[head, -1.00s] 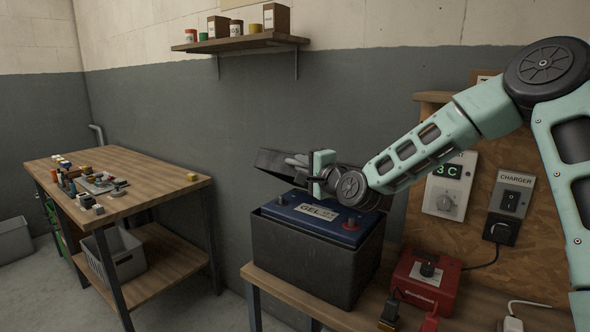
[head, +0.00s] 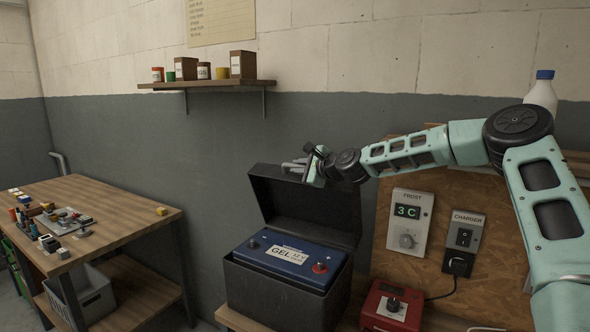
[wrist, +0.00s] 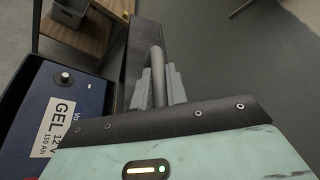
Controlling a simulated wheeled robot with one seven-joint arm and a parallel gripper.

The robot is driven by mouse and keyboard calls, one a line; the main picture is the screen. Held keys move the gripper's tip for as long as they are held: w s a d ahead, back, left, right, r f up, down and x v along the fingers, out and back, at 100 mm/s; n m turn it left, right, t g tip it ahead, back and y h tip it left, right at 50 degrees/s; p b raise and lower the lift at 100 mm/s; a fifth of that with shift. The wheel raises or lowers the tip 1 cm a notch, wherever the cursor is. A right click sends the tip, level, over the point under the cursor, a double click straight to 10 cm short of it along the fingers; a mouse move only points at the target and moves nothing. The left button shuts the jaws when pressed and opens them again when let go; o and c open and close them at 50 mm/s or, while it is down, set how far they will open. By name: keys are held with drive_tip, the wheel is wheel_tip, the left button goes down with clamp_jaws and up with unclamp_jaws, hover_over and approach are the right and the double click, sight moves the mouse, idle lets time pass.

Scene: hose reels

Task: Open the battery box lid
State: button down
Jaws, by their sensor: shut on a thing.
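The black battery box (head: 262,297) stands on the bench with its dark lid (head: 307,212) raised and standing up behind the opening. Inside is a blue gel battery (head: 287,258) with a white label and two terminals; it also shows at the left of the wrist view (wrist: 75,115). My gripper (head: 299,166) is at the top edge of the lid. In the wrist view, my gripper's grey fingers (wrist: 158,90) close around a grey bar-like handle (wrist: 156,62) beside the dark lid (wrist: 140,42). The handle's ends are partly hidden.
A frost display panel (head: 408,222) and charger switch (head: 464,232) are on the board at right. A red unit (head: 392,307) sits on the bench beside the box. A wall shelf (head: 208,84) with containers hangs above left. A wooden workbench (head: 125,215) stands at left.

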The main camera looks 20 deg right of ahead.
drive_tip(key=shift+d, duration=0.15)
drive_tip(key=c, duration=1.7)
unclamp_jaws()
drive_tip(key=shift+w, duration=0.1)
drive_tip(key=b+v, duration=0.6)
drive_tip(key=v, duration=1.1)
drive_tip(key=shift+r, duration=0.2)
